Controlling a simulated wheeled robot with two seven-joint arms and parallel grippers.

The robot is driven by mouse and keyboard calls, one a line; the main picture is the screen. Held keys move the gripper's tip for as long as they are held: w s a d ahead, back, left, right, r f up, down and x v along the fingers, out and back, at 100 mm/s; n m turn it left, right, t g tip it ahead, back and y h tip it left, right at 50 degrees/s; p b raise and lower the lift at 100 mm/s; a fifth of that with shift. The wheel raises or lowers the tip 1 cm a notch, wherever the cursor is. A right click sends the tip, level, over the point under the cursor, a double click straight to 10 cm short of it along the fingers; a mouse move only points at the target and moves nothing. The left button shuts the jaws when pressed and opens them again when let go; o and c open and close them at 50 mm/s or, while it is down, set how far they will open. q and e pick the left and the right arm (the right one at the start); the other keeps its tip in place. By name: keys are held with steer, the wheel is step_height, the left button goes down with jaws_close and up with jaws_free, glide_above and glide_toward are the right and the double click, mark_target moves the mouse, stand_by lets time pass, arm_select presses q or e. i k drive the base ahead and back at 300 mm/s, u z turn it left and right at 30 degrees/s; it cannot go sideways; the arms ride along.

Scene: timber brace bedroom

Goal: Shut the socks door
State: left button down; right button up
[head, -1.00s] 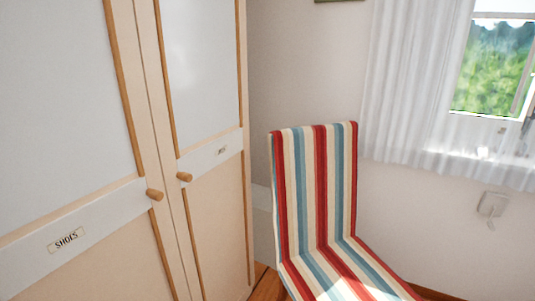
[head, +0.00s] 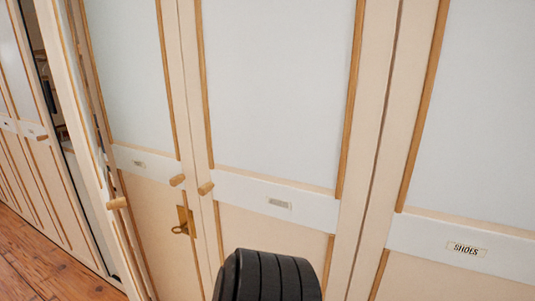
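One wardrobe door (head: 75,130) at the left of the head view stands open, swung outward and seen nearly edge-on, with a wooden knob (head: 116,203) on it. A dark opening (head: 48,95) shows to its left, with some contents inside. I cannot read a socks label on any door, so I cannot tell for certain that this is the socks door. Neither of my grippers is in view.
Closed doors stand to the right, one with a "SHOES" label (head: 466,249). Another has a small unreadable label (head: 279,204). A brass lock plate with a key (head: 185,222) sits between doors. Wooden floor (head: 40,265) shows free at lower left.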

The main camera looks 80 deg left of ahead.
mark_target(55, 20)
steer(key=u, duration=0.3)
steer(key=i, duration=1.05)
steer(key=u, duration=5.1)
steer(key=i, duration=0.5)
steer(key=z, duration=1.5)
